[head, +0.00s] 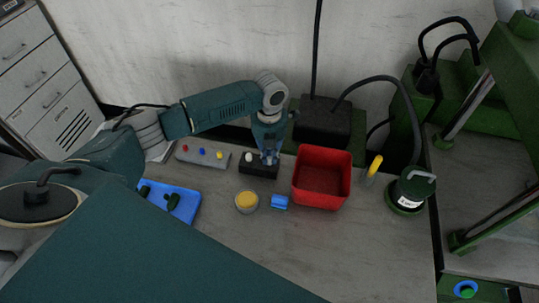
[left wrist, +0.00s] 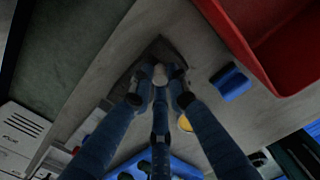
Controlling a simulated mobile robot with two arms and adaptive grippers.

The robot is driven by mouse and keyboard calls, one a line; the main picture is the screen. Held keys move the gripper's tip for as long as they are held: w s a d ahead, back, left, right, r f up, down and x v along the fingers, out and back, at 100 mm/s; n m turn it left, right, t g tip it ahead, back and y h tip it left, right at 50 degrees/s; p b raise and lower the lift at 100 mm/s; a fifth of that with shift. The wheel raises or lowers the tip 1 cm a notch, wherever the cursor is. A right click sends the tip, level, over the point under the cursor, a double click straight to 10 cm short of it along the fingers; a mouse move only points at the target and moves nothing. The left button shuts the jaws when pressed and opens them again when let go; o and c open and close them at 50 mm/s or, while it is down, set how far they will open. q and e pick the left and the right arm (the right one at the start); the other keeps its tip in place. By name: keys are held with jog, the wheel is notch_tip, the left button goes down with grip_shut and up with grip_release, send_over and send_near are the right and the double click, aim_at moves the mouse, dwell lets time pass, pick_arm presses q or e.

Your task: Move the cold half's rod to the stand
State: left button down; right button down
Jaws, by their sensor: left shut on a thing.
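My left gripper (head: 269,157) reaches down over the right part of the small black stand (head: 254,172) at the back of the bench. It is shut on the rod, which shows in the left wrist view as a pale round end (left wrist: 160,75) between the fingertips. In that view the dark stand (left wrist: 166,48) lies just behind the fingertips. The fingers hide the rod's lower end, so I cannot tell whether it sits in the stand. Another white round-topped piece (head: 249,157) stands at the stand's left. My right gripper is not in view.
A red bin (head: 321,199) stands close right of the gripper. A blue block (head: 280,202) and a yellow-filled cup (head: 247,201) lie in front. A grey button panel (head: 203,155) and a blue tray (head: 183,213) are left. A green canister (head: 408,190) stands right.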

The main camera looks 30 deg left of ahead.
pick_arm(q)
jog(key=c, duration=1.6)
grip_release()
notch_tip(320, 180, up, 12)
jog(key=shift+f, duration=0.1)
